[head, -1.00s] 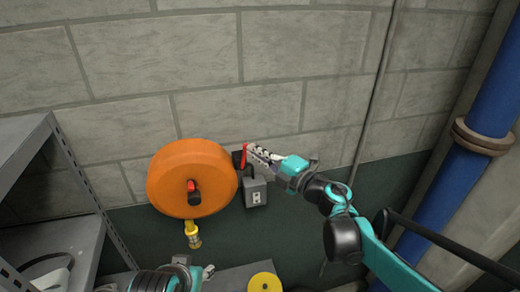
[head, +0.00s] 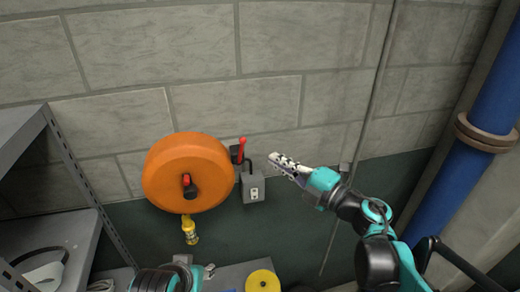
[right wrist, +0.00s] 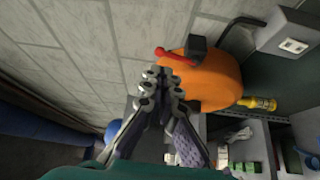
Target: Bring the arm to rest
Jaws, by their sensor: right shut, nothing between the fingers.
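My right gripper (head: 273,163) is shut and empty, held in the air in front of the wall. Its fingers point up and left toward the red lever (head: 241,149), with a visible gap between them. In the right wrist view the closed fingertips (right wrist: 163,76) show in the middle, with the red lever (right wrist: 175,56) and orange reel beyond. My left gripper (head: 208,271) is only partly in view at the bottom edge, and its fingers are too small to read.
The orange reel (head: 188,160) and a grey outlet box (head: 253,188) are on the wall. A grey shelf (head: 50,235) stands left, a blue pipe (head: 470,150) right. A yellow disc (head: 263,281) lies below.

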